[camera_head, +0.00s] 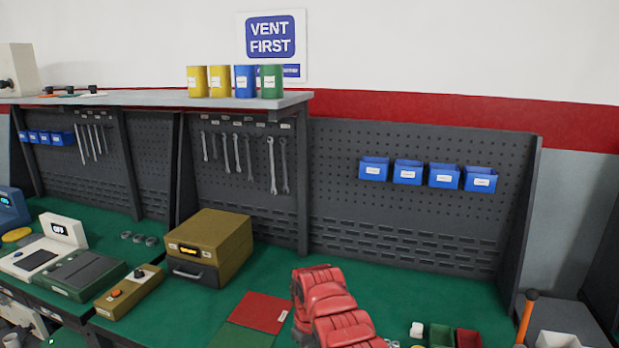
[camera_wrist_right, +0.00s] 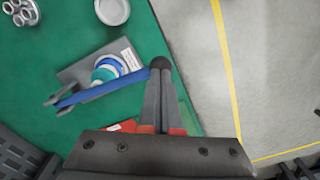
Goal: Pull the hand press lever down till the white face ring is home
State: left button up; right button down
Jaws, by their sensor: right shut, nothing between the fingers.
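In the right wrist view, the hand press has a dark grey base plate (camera_wrist_right: 70,77) with a white label, lying on the green bench top. Its blue lever (camera_wrist_right: 100,89) runs from a grey fork at the left to a black ball knob (camera_wrist_right: 161,62) at the right. Beside the lever, a stack of white, blue and teal round parts (camera_wrist_right: 107,69) is partly covered by it; I cannot tell how far the white ring is seated. My right gripper (camera_wrist_right: 160,76) is shut and empty, its fingertips at the knob, seemingly over or touching it. My left gripper is out of view.
A white round dish (camera_wrist_right: 112,10) and a grey metal part (camera_wrist_right: 21,11) lie farther along the bench. The bench edge drops to a grey floor at the right. In the head view, a brown case (camera_head: 210,235) and a red mat (camera_head: 262,310) lie on the bench.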

jog(key=shift+f, duration=0.25)
jog(key=shift+s+f, duration=0.2)
jog(key=shift+f, duration=0.6)
jog(key=shift+f, duration=0.2)
jog(key=shift+s+a+f+b, duration=0.1)
jog(key=shift+s+f+b, duration=0.1)
jog(key=shift+f+b, duration=0.6)
jog(key=shift+f, duration=0.4)
